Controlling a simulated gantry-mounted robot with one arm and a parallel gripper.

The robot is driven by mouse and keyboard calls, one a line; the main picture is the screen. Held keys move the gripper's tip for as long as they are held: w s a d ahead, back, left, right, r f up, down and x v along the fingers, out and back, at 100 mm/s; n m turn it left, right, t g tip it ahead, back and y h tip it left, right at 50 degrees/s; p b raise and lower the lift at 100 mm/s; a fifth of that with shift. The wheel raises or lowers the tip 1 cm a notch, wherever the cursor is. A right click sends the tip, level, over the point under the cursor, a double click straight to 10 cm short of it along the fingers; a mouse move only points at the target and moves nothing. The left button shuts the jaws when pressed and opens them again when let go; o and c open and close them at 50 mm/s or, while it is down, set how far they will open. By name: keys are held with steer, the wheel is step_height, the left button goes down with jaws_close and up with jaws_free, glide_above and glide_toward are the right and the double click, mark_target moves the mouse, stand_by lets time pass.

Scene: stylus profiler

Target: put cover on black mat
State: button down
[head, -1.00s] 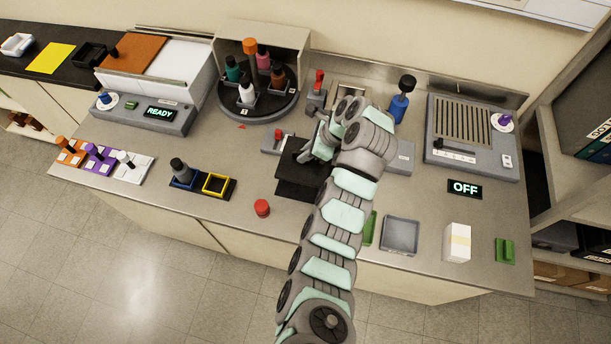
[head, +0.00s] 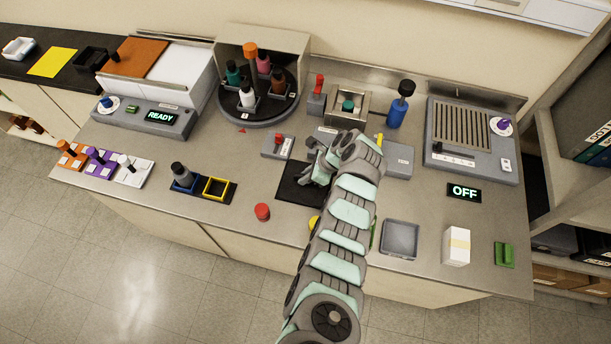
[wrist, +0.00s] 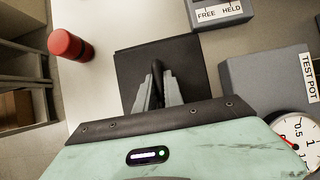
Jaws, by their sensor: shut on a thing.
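In the head view the cover is partly hidden behind my gripper. It is down at the black mat (head: 291,197), which lies on the steel bench near the front edge. The two blacks merge, so I cannot tell whether the cover touches the mat or hangs just above it.
A red cap (head: 262,211) stands left of the mat and also shows in the wrist view (wrist: 69,45). A grey switch box (head: 277,145) is behind it. An open metal well (head: 348,103) holds a green-topped item. A grey tray (head: 400,238) lies to the right.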

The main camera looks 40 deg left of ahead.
steer(key=c, duration=1.5)
jaws_free()
steer(key=shift+f, duration=0.1)
steer(key=shift+o, duration=0.2)
steer(key=shift+w+d+r, duration=0.1)
steer(key=shift+w+r, duration=0.05)
steer(key=shift+r, duration=0.4)
steer(key=v, duration=1.1)
steer(key=shift+b, duration=0.35)
